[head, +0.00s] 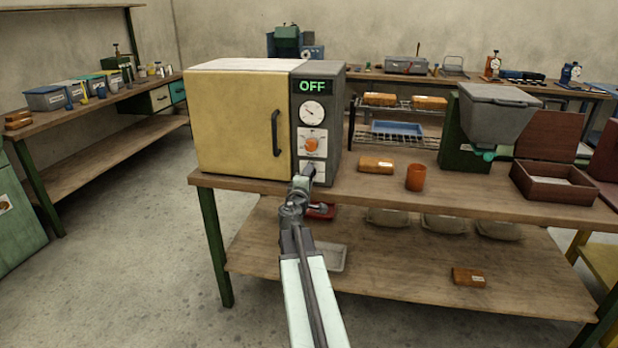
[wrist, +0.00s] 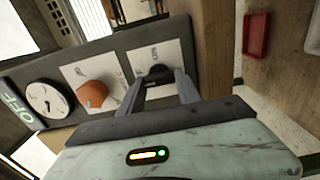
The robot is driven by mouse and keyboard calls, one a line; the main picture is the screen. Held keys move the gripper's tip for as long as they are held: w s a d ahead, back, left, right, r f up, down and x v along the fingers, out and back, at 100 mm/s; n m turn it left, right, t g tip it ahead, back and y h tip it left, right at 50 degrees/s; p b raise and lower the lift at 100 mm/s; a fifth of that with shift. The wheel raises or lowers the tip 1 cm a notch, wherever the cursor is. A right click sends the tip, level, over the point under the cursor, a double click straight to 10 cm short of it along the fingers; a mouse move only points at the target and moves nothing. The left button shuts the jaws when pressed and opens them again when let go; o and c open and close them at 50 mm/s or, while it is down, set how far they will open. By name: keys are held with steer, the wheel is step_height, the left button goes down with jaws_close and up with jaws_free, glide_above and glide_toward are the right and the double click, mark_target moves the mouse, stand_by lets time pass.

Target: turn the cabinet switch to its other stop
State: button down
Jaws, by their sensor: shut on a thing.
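The cabinet (head: 237,130) has a yellow door and a grey control panel (head: 335,125), and stands on the workbench. Its lit green display (head: 312,87) reads OFF. The cabinet switch (wrist: 157,73) is a small black knob on a white plate at the bottom of the panel, with a partly hidden label. My gripper (head: 307,172) reaches the lower panel and covers most of the switch in the head view. In the wrist view my gripper (wrist: 160,83) has its two fingers on either side of the switch, shut on it. The exact angle of the knob is hard to tell.
Above the switch are an orange knob (head: 311,145) and a round dial (head: 312,113). A red tray (head: 321,211) lies on the shelf below.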

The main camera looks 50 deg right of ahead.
steer(key=c, duration=0.8)
jaws_free()
steer(key=shift+c, duration=0.2)
steer(key=shift+a, duration=0.1)
